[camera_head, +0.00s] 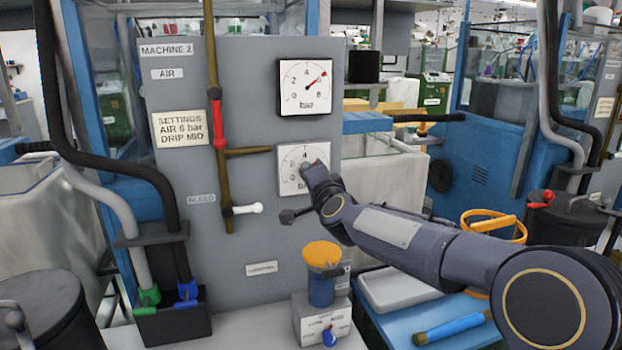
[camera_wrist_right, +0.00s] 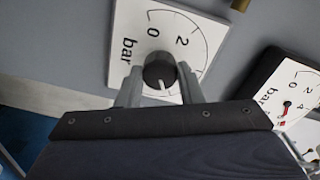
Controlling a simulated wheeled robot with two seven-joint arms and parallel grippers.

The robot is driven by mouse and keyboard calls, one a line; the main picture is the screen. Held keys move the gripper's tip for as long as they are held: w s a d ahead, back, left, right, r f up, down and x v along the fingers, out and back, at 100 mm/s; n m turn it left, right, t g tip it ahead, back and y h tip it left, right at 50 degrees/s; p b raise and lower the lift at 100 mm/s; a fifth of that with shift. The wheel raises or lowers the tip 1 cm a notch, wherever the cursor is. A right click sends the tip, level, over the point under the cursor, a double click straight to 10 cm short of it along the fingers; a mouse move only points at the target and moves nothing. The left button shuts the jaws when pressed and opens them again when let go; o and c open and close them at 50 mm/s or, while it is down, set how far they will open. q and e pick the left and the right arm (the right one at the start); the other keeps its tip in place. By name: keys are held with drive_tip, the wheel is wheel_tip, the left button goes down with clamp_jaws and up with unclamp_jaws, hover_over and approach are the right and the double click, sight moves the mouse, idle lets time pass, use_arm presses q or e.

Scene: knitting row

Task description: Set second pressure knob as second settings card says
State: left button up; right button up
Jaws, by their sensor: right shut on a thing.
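The second settings card (camera_head: 181,129) on the grey Machine 2 panel (camera_head: 250,75) reads "AIR 6 bar DRIP MID". The pressure knob (camera_wrist_right: 160,70) is dark and round, at the centre of a white bar dial (camera_wrist_right: 207,30). My right gripper (camera_wrist_right: 150,88) is shut on this knob, a finger on each side. The knob's white mark points down in the wrist view, towards the dial's right side; my gripper hides the numbers there. In the head view, the gripper (camera_head: 312,172) covers part of the dial (camera_head: 287,158). My left gripper is not in view.
A gauge (camera_head: 305,103) above has its red needle near 6. Left of the dial, a brown pipe (camera_head: 219,60) carries a red lever (camera_head: 217,118) and a white-handled bleed valve (camera_head: 246,209). An orange-capped blue cup (camera_head: 321,285) stands below, beside a tray (camera_head: 395,292).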

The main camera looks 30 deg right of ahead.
drive_tip(key=o, duration=1)
drive_tip(key=shift+c, duration=0.2)
drive_tip(key=v, duration=0.7)
drive_tip(key=shift+s+p, duration=0.3)
drive_tip(key=shift+s, duration=0.1)
drive_tip(key=shift+a, duration=0.1)
